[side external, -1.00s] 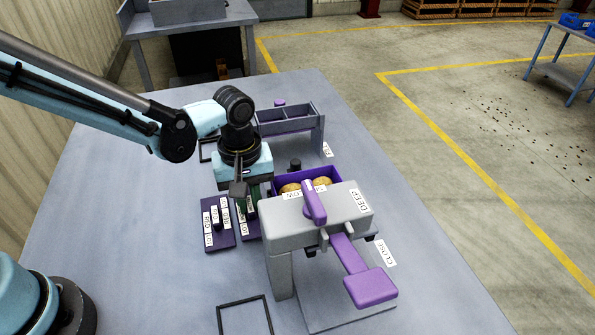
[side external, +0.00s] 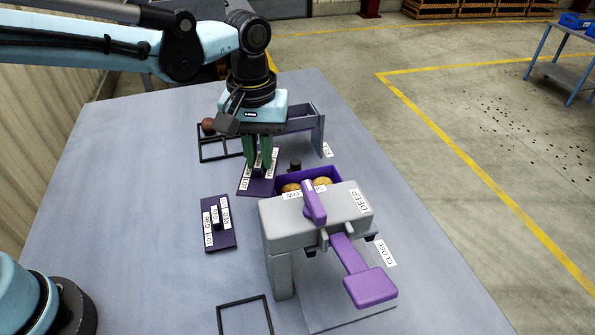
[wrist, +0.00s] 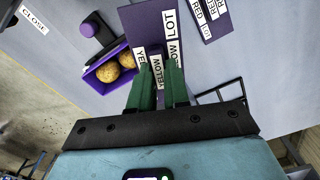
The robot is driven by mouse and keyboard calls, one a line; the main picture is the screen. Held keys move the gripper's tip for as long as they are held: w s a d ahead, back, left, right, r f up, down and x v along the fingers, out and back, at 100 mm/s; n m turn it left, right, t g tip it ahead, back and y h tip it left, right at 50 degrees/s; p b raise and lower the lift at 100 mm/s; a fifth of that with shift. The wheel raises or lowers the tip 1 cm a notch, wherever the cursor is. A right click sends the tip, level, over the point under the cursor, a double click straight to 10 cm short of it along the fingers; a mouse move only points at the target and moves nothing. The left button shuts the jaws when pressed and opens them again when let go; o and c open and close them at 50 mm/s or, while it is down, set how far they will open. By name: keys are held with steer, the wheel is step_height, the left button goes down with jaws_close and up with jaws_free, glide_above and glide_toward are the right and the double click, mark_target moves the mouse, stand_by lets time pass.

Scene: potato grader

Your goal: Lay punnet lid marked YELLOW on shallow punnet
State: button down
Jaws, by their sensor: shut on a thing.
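My gripper (side external: 260,163) points down with its green fingers shut on the upright grip of the dark purple lid marked YELLOW (side external: 256,187). The lid, with white YELLOW and LOT labels, also shows in the wrist view (wrist: 148,22), where the fingers cover part of it. It appears held level above the table. A purple punnet (side external: 338,172) holding potatoes is just right of the lid, partly hidden behind the grey machine. It also shows in the wrist view (wrist: 105,70). I cannot tell its depth.
A lid marked RED (side external: 216,238) lies on the table at left. The grey machine (side external: 282,218) with purple handles and a DEEP label stands in front of the punnet. A grey divided rack (side external: 318,130) is behind. Black frames (side external: 221,304) lie front and back; a brownish ball (side external: 208,125) is at back left.

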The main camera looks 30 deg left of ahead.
steer(key=shift+w+d+r+m, duration=0.6)
steer(key=shift+w+d+m, duration=2.5)
steer(key=shift+m, duration=3.8)
steer(key=shift+s+d+f, duration=0.1)
steer(key=shift+s+f, duration=0.05)
steer(key=shift+f, duration=0.95)
steer(key=shift+s+d+f, duration=0.1)
steer(key=shift+f, duration=0.95)
steer(key=shift+f, duration=0.6)
steer(key=c, duration=0.7)
jaws_free()
step_height(320, 180, up, 7)
